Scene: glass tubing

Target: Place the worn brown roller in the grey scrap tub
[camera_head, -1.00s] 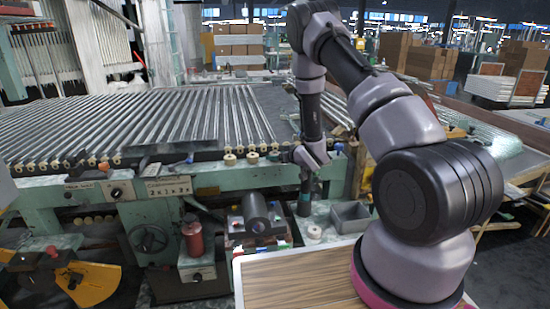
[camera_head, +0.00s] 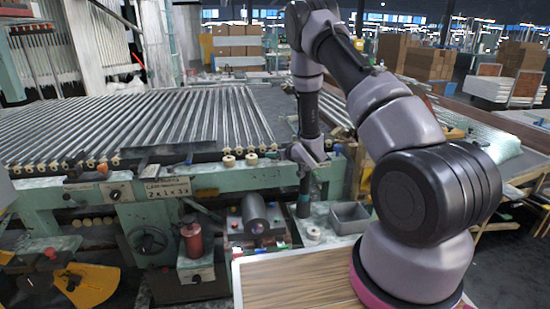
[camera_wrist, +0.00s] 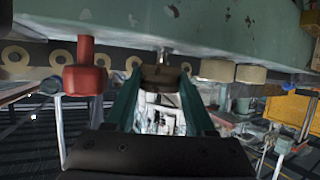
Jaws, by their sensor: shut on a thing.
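The worn brown roller (camera_wrist: 160,75) shows in the wrist view between the two green fingertips of my gripper (camera_wrist: 160,87). My gripper is shut on it, one finger on each side. The roller is darker than the pale rollers beside it, and it sits in line with them under the green machine rail, with a thin metal pin above it. The grey scrap tub (camera_head: 350,218) stands on the bench to the right of and below my wrist. It looks open and empty.
Pale rollers (camera_wrist: 250,73) sit close to the right of my fingers, with a red knob (camera_wrist: 85,72) to the left. In the head view a dark grey cylinder (camera_head: 255,214) and a small white ring (camera_head: 313,233) are near the tub. A wood-topped table (camera_head: 300,280) is in front.

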